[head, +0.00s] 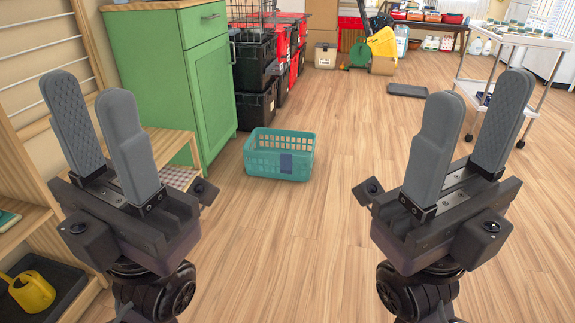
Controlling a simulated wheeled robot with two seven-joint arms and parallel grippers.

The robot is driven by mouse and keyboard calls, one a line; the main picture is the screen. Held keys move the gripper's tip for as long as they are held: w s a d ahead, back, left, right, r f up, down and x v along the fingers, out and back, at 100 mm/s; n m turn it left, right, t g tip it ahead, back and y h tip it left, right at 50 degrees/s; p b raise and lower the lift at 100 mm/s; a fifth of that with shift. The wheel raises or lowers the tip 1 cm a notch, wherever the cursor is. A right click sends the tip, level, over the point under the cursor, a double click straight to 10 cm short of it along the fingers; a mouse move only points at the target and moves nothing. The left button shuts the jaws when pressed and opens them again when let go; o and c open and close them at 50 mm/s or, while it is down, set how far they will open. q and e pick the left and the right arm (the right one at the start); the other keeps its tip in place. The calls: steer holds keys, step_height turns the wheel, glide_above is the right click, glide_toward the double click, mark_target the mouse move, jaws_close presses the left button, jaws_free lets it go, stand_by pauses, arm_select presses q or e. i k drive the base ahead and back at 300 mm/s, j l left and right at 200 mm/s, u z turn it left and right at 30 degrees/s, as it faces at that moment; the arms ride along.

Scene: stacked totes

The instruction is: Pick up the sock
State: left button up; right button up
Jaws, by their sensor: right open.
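I cannot make out a sock for certain. A dark blue patch (286,163) shows at the front of a teal plastic basket (262,166) on the floor ahead; I cannot tell whether it is cloth or a label. My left gripper (90,92) is raised at the left, its two grey fingers apart with nothing between them. My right gripper (480,92) is raised at the right, also open and empty. Both are in the foreground, well apart from the basket.
A green cabinet (165,80) stands at the left beside a low wooden bench (168,143). Stacked dark crates (252,62) stand behind the basket. A white wheeled cart (520,42) is at the right. A grey flat tray (407,90) lies on the floor.

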mark_target(286, 159)
steer(key=i+j, duration=0.2)
steer(key=i, duration=1.45)
steer(key=i+j+u, duration=0.1)
steer(key=i, duration=1.5)
